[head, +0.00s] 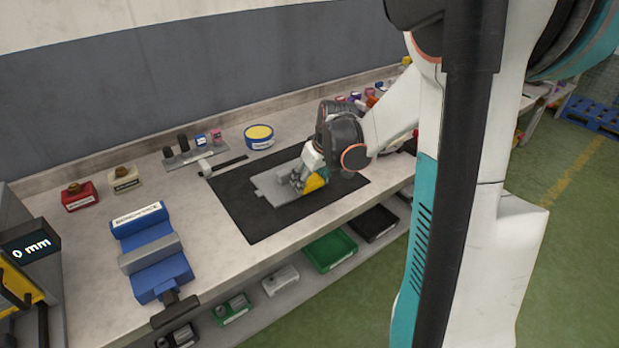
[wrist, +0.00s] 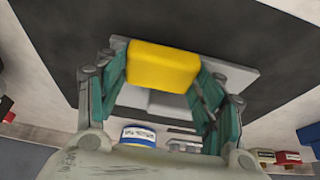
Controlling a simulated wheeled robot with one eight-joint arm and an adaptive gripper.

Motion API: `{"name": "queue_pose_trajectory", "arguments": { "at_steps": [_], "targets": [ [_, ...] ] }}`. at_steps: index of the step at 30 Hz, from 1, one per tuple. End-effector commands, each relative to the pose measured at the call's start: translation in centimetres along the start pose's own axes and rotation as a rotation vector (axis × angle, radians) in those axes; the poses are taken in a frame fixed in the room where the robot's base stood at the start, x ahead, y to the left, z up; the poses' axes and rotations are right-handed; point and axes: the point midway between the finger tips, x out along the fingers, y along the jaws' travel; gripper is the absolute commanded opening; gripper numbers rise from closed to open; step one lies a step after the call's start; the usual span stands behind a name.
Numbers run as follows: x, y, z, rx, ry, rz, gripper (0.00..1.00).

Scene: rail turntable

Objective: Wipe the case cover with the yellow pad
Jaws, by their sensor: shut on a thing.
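The yellow pad (wrist: 162,65) is held between the two teal fingers of my gripper (wrist: 160,75) in the wrist view. In the head view the pad (head: 315,183) shows just below my gripper (head: 308,172), over the right part of the grey case cover (head: 278,190). The cover is a flat grey plate lying on a black mat (head: 240,215). In the wrist view the cover (wrist: 240,75) shows behind and beside the pad. I cannot tell whether the pad touches the cover. My gripper hides part of the cover's right end.
A blue bench vice (head: 155,255) stands at the front left. A hammer-like tool (head: 222,166) lies at the mat's back left edge. A round yellow-topped blue tin (head: 259,137) stands behind the mat. Red (head: 79,196) and cream (head: 125,178) blocks sit at the back left. Bins (head: 330,250) are on the shelf below.

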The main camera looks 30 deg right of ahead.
Motion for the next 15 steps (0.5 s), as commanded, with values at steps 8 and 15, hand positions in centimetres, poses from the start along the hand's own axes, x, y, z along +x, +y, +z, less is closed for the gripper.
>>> {"name": "queue_pose_trajectory", "arguments": {
  "at_steps": [8,15],
  "targets": [
    [-0.1,1.7,0.1,0.002,-0.002,0.003,0.43],
    [-0.1,3.0,0.0,0.002,-0.001,0.001,0.43]
  ]
}}
